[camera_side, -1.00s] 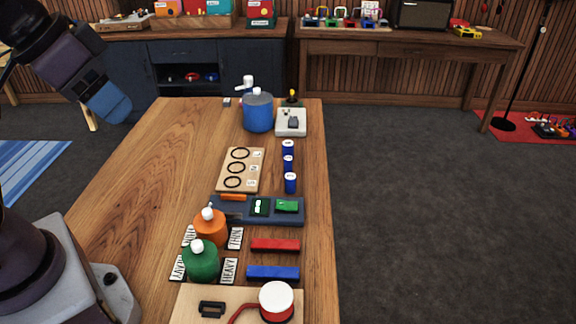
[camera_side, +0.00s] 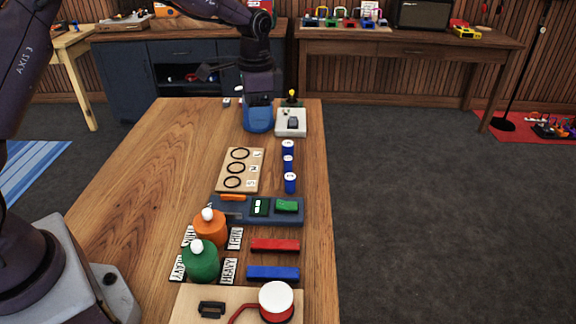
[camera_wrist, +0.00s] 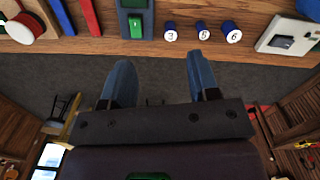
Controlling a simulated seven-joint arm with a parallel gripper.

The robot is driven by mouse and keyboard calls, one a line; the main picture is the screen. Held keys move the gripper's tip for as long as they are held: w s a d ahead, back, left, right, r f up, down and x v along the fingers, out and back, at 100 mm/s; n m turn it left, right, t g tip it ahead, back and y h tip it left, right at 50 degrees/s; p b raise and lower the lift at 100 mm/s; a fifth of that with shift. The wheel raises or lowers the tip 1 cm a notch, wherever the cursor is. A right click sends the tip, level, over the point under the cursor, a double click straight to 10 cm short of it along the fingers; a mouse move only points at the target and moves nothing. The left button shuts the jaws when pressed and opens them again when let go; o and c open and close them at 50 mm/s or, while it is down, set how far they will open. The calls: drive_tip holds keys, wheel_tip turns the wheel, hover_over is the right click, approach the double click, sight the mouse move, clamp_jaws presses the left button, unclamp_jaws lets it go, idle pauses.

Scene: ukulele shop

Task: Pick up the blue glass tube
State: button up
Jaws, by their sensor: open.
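Three short blue tubes with white numbered tops stand in a row near the right edge of the wooden table: a far one (camera_side: 288,147), a middle one (camera_side: 288,162) and a near one (camera_side: 290,183). In the wrist view they show at the top as a left tube (camera_wrist: 170,32), a middle tube (camera_wrist: 202,33) and a right tube (camera_wrist: 231,32). I cannot tell whether they are glass. My gripper (camera_wrist: 160,68) is open and empty, its two blue fingers apart and short of the tubes in the picture.
Red (camera_side: 275,245) and blue (camera_side: 273,273) bars and orange (camera_side: 211,228) and green (camera_side: 201,262) pots stand nearer still.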

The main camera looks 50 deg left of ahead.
drive_tip(key=w+a+f+m, duration=0.3)
drive_tip(key=w+f+m, duration=0.45)
drive_tip(key=f, duration=0.25)
drive_tip(key=m, duration=0.5)
hover_over(288, 158)
drive_tip(key=shift+n, duration=0.25)
drive_tip(key=f, duration=0.4)
drive_tip(key=shift+s+a, duration=0.1)
drive_tip(key=shift+s, duration=0.2)
drive_tip(key=shift+w+f, duration=0.15)
drive_tip(key=shift+f, duration=1.3)
drive_tip(key=shift+w+f, duration=0.1)
drive_tip(key=shift+f, duration=1.3)
drive_tip(key=c, duration=1)
drive_tip(key=shift+r, duration=0.1)
